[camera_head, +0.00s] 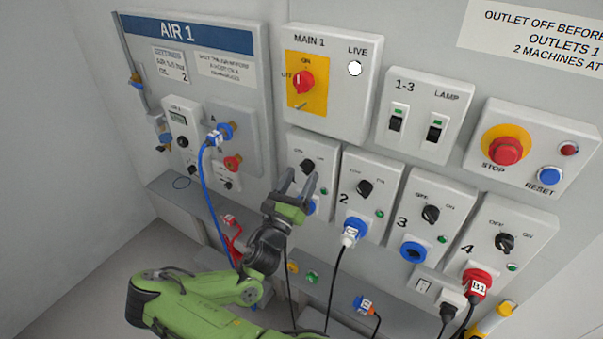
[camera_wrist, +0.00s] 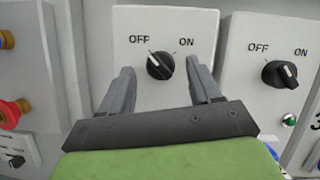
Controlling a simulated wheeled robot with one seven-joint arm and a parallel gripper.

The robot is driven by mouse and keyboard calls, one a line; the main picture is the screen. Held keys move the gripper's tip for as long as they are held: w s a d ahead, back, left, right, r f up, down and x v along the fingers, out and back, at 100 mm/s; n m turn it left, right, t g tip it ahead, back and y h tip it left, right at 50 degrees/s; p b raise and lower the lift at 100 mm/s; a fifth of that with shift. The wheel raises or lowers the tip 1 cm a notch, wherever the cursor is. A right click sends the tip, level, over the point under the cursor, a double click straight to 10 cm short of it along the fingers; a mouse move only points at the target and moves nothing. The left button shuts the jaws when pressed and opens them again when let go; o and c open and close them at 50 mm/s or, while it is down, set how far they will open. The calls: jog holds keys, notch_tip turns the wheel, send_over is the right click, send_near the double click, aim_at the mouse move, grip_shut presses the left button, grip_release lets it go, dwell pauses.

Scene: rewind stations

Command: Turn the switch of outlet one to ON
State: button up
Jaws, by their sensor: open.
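The outlet one switch is a black rotary knob (camera_head: 307,167) on the leftmost box of the lower row. The wrist view shows the same knob (camera_wrist: 160,66) with OFF printed at upper left and ON at upper right. Its white mark points up-left, towards OFF. My gripper (camera_head: 299,181) is open in front of this box, just below the knob in the head view. In the wrist view my gripper (camera_wrist: 160,84) has one finger on each side of the knob, with nothing between them. The fingers appear short of the knob. The box's number and lower part are hidden by my gripper.
The outlet 2 knob (camera_head: 365,188) is close on the right, with a plugged blue socket (camera_head: 354,229) below. The main switch box (camera_head: 333,80) is above. The air panel (camera_head: 236,130) with a blue hose (camera_head: 206,190) is left. Cables hang below the outlets.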

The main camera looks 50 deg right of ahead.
jog(key=shift+x, duration=0.8)
jog(key=shift+a, duration=0.1)
jog(key=shift+c, duration=0.4)
jog(key=c, duration=1)
jog(key=shift+o, duration=0.2)
